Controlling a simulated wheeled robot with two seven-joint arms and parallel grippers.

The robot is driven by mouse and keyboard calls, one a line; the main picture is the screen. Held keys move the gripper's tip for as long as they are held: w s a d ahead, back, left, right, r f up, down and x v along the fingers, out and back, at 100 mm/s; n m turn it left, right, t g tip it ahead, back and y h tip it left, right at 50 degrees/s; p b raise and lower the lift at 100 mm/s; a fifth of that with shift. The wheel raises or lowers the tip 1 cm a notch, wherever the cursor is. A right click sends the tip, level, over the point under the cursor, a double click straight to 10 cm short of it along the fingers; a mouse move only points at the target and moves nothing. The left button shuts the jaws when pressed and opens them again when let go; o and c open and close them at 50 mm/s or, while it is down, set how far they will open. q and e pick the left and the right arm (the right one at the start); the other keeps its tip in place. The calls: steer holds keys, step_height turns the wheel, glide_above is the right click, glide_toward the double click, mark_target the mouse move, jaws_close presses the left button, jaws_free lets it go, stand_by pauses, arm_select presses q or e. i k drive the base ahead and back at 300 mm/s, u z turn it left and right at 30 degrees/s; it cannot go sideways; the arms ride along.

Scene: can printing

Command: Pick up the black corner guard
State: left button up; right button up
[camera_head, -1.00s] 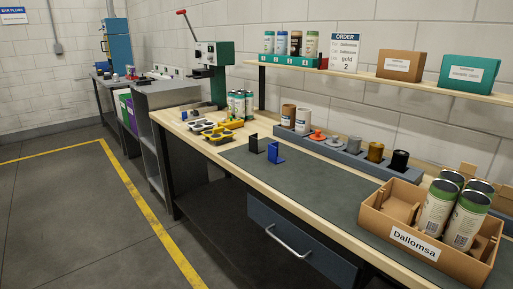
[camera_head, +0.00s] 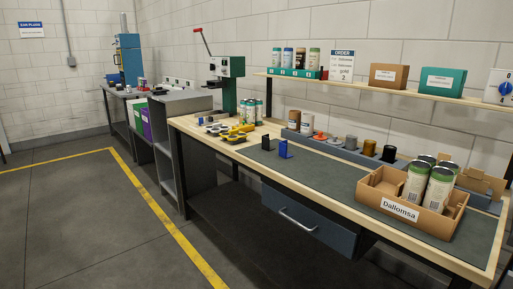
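The black corner guard (camera_head: 267,144) is a small upright L-shaped piece on the grey mat of the workbench, near the mat's left end. A blue corner guard (camera_head: 284,149) of similar shape stands just to its right, a little apart from it. Neither of my grippers shows in the head view, so nothing is seen touching the black guard.
A cardboard box labelled Dallomsa (camera_head: 401,210) holds cans at the bench's right end. A rack (camera_head: 340,150) of spools and cups runs along the back. Yellow-black tools (camera_head: 236,134) lie left of the guards. The grey mat (camera_head: 330,181) between guards and box is clear.

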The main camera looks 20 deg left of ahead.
mark_target(265, 139)
steer(key=u, duration=0.9)
steer(key=i, duration=0.85)
steer(key=u, duration=1.05)
steer(key=i, duration=1.4)
steer(key=z, duration=1.05)
steer(key=i, duration=0.85)
steer(key=z, duration=0.95)
